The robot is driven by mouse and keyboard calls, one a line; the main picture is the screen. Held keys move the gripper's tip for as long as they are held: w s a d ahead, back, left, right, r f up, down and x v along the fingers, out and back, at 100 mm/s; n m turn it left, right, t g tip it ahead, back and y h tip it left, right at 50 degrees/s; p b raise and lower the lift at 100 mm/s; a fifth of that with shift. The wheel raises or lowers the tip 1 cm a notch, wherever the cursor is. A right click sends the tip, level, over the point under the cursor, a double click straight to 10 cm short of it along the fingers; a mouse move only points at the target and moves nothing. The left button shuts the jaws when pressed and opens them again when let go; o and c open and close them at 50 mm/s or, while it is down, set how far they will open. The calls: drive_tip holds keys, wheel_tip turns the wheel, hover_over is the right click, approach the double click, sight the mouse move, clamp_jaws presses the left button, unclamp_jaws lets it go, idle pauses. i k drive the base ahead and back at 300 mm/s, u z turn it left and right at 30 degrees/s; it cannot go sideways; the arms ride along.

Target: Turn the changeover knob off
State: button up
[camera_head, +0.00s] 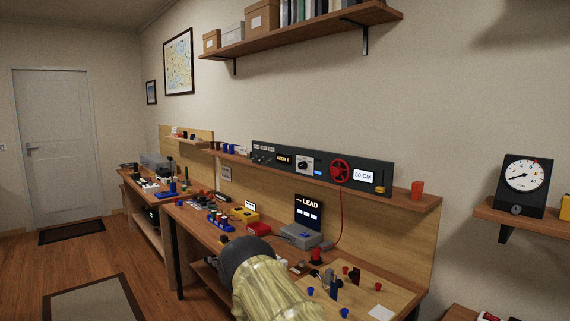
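A dark round knob on a white plate (303,164) is set in the long dark panel (268,150) on the shelf above the workbench. It may be the changeover knob, but no readable label confirms this, and its setting is too small to tell. My arm, pale yellow with a dark rounded end, rises from the bottom centre in front of the bench, below the panel and apart from it. I cannot make out my gripper or its fingers in this view.
The panel also carries a red handwheel (341,171) and a "60 CM" display (364,176). A red cup (417,189) stands at the shelf's right end. The bench below holds a "LEAD" screen (309,212), a grey box (301,236) and several small parts. A gauge (525,176) stands at right.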

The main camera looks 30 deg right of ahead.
sight(302, 165)
drive_tip(key=i, duration=0.35)
drive_tip(key=z, duration=1.15)
drive_tip(key=k, duration=0.55)
drive_tip(key=u, duration=0.8)
drive_tip(key=i, duration=0.85)
